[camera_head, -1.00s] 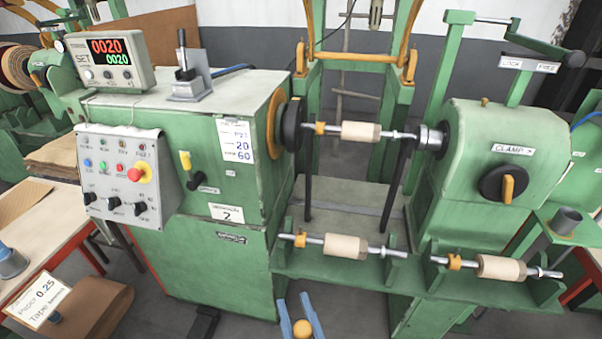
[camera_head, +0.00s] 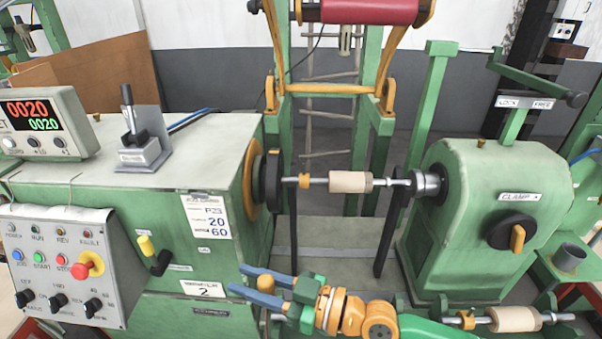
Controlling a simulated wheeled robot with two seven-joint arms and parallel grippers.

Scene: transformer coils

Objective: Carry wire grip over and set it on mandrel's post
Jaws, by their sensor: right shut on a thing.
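My right gripper (camera_head: 250,284) reaches in from the bottom, its blue fingers pointing left and shut on a small orange-brown piece (camera_head: 266,284), which looks like the wire grip. The fingers hide part of it. The mandrel (camera_head: 350,182) is mounted level in the winding machine, between the dark faceplate at left and the tailstock at right. It has a wooden core and a yellow-orange collar (camera_head: 304,181) near its left end; a post on it is too small to make out. The gripper is below and left of that collar, clear of it. My left gripper is not in view.
A spare mandrel (camera_head: 513,319) lies on the front rack at lower right; my arm covers the rack's left part. The green headstock (camera_head: 215,160) with its control panel (camera_head: 62,262) stands left, the tailstock (camera_head: 475,190) right. Dark upright bars flank the mounted mandrel.

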